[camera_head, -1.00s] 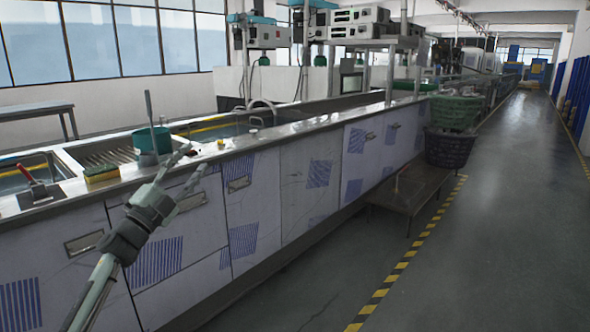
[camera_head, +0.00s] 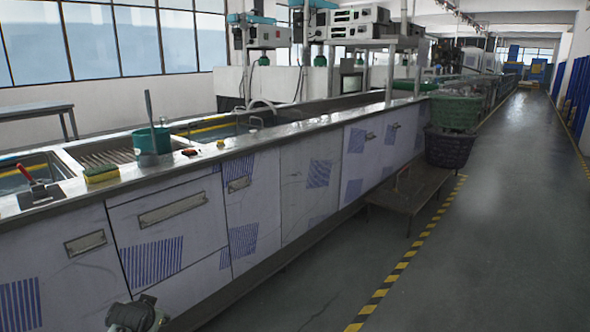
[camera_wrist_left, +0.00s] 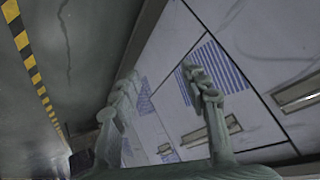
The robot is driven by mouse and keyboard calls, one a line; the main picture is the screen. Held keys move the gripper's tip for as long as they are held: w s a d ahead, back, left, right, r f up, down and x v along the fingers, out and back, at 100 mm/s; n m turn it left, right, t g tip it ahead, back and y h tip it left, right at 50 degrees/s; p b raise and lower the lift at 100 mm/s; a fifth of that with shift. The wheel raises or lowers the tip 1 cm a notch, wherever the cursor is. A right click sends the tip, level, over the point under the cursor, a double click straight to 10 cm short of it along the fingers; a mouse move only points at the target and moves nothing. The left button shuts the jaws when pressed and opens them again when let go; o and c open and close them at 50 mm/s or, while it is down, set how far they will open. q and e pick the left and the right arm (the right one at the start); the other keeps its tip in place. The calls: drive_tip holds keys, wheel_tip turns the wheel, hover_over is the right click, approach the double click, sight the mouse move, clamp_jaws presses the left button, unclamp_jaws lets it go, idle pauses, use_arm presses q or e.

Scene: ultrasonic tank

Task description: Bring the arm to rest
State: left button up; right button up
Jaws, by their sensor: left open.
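My left gripper (camera_wrist_left: 157,92) shows in the left wrist view with its two fingers spread apart and nothing between them. The white cabinet fronts with blue striped patches and metal handles lie behind the fingers there. In the head view only a dark piece of my left arm shows at the bottom edge, low in front of the cabinets, and the fingers are out of sight. My right gripper is in neither view.
The long steel counter (camera_head: 215,157) holds a teal pot (camera_head: 160,140), a yellow-green sponge (camera_head: 101,173) and a red-handled tool (camera_head: 38,190). A low brown table (camera_head: 405,190) and stacked baskets (camera_head: 450,150) stand beside it. The grey floor at right is clear.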

use_arm(q)
drive_tip(key=s+d+f+g, duration=0.2)
drive_tip(key=s+f, duration=0.6)
drive_tip(key=s, duration=0.5)
drive_tip(key=s+d+f+g+h, duration=0.1)
drive_tip(key=s+d+f, duration=0.3)
drive_tip(key=s+f, duration=0.4)
drive_tip(key=s+d+f+g, duration=0.2)
drive_tip(key=s+f, duration=0.6)
drive_tip(key=s, duration=0.9)
drive_tip(key=shift+s+d+g+h, duration=0.3)
drive_tip(key=shift+d+g+h, duration=0.1)
drive_tip(key=shift+d, duration=0.3)
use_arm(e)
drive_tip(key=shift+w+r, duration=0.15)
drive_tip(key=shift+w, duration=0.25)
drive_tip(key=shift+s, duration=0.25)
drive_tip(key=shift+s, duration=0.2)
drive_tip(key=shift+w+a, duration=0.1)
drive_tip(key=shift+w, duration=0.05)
